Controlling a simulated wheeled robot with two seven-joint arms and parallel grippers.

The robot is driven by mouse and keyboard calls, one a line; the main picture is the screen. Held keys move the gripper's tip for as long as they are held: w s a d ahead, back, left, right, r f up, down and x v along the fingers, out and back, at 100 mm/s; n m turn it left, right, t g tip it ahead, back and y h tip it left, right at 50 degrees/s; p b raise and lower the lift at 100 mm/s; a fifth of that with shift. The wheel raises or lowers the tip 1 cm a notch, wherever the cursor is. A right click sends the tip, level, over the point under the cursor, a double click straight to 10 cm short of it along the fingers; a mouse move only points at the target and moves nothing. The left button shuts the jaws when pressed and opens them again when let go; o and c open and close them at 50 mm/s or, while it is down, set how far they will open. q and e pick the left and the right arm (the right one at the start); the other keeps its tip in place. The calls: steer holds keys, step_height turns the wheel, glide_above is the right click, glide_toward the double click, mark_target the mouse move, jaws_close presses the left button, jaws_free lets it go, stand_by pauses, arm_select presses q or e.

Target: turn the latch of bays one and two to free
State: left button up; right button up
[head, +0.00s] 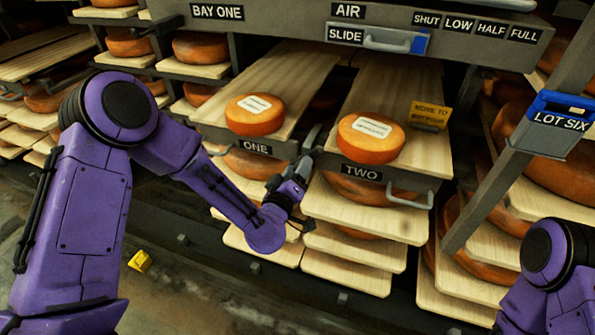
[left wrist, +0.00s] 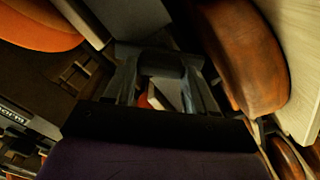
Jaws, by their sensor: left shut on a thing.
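My left gripper (head: 296,180) is at the front edge of the shelves, between the ONE label (head: 255,147) and the TWO label (head: 361,173). In the left wrist view its fingers (left wrist: 162,85) are shut on a dark grey piece (left wrist: 155,58). This looks like the latch of bay one, but its setting is hidden by the gripper. Bay two's front has a grey bar handle (head: 410,198) to the right of its label; I cannot tell its latch setting. My right gripper is outside the view; only part of that arm shows at lower right.
Orange cheese wheels with white labels sit on board one (head: 255,115) and board two (head: 371,138). A yellow tag (head: 430,115) stands on board two. An AIR slide (head: 390,40) is above. A slanted post carries a blue LOT SIX holder (head: 555,122). A yellow object (head: 140,261) lies on the floor.

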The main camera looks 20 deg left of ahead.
arm_select(q)
steer(key=shift+f+n+b, duration=0.15)
steer(key=shift+n+b, duration=0.3)
steer(key=shift+n, duration=1.7)
steer(key=shift+f+n+b, duration=0.1)
steer(key=shift+n+b, duration=0.35)
steer(key=shift+n, duration=1.7)
steer(key=o, duration=1)
steer(key=shift+o, duration=0.2)
steer(key=shift+s, duration=0.15)
steer(key=s, duration=1)
steer(key=shift+s+a+b, duration=0.2)
steer(key=shift+a+b, duration=0.05)
steer(key=shift+b, duration=0.1)
